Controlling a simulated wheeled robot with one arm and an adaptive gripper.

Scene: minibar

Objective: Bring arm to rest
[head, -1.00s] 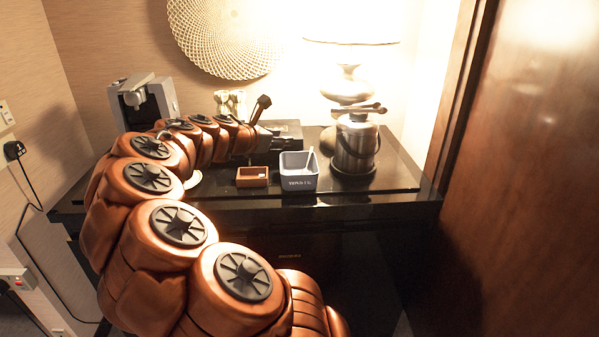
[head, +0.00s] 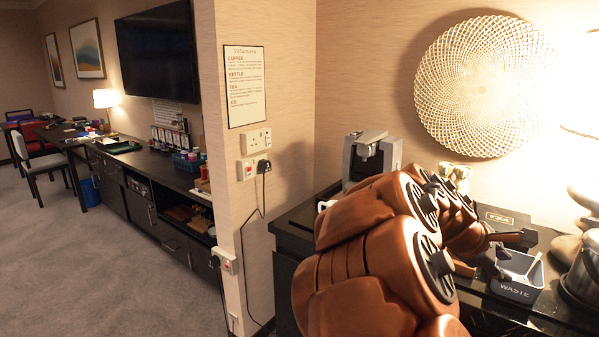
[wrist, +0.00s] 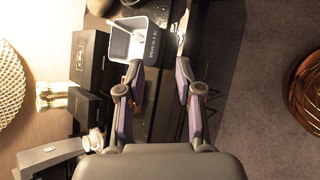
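My orange-brown arm reaches over the dark minibar counter (head: 300,228) in the head view, bent at its joints. My gripper (head: 512,238) is at its far end, close to the grey waste bin (head: 517,276). In the wrist view my gripper (wrist: 158,72) has its two fingers spread apart, with nothing between them. The waste bin also shows there (wrist: 152,22), just beyond the left finger, with a light stick in it. I cannot tell whether the finger touches the bin.
A coffee machine (head: 378,158) stands at the counter's back left. Black boxes (wrist: 88,55) and pale cups (wrist: 80,100) are near the bin. A metal pot (head: 583,275) is at the right. Carpet floor (head: 130,270) is free at the left.

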